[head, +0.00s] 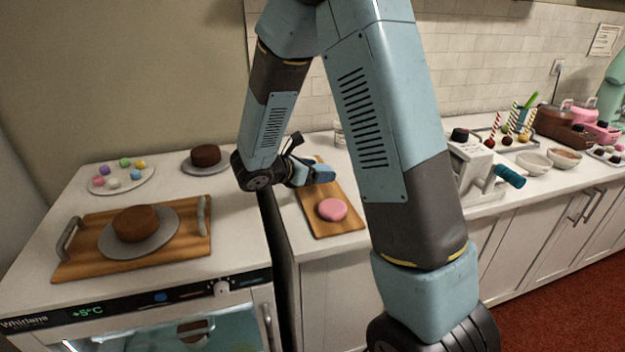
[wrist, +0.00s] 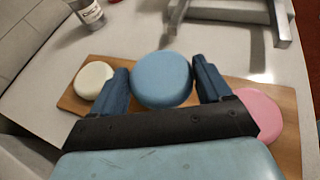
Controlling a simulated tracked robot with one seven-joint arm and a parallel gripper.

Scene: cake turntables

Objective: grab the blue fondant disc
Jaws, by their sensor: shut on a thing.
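The blue fondant disc (wrist: 162,79) is between the two fingers of my gripper (wrist: 163,86) in the wrist view, and the gripper is shut on it. A wooden board (wrist: 68,102) lies beneath, with a white disc (wrist: 94,79) on the left and a pink disc (wrist: 257,113) on the right. In the head view my gripper (head: 328,174) is over the board (head: 309,212), beyond the pink disc (head: 332,209). The blue disc is hard to tell from my blue fingers there. I cannot tell whether it touches the board.
A jar (wrist: 88,12) stands behind the board, and a grey metal frame (wrist: 231,12) is at the upper right of the wrist view. On the left counter are a wooden tray (head: 80,262) with a brown cake (head: 136,223), another cake (head: 205,155) and a plate of coloured balls (head: 100,188).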

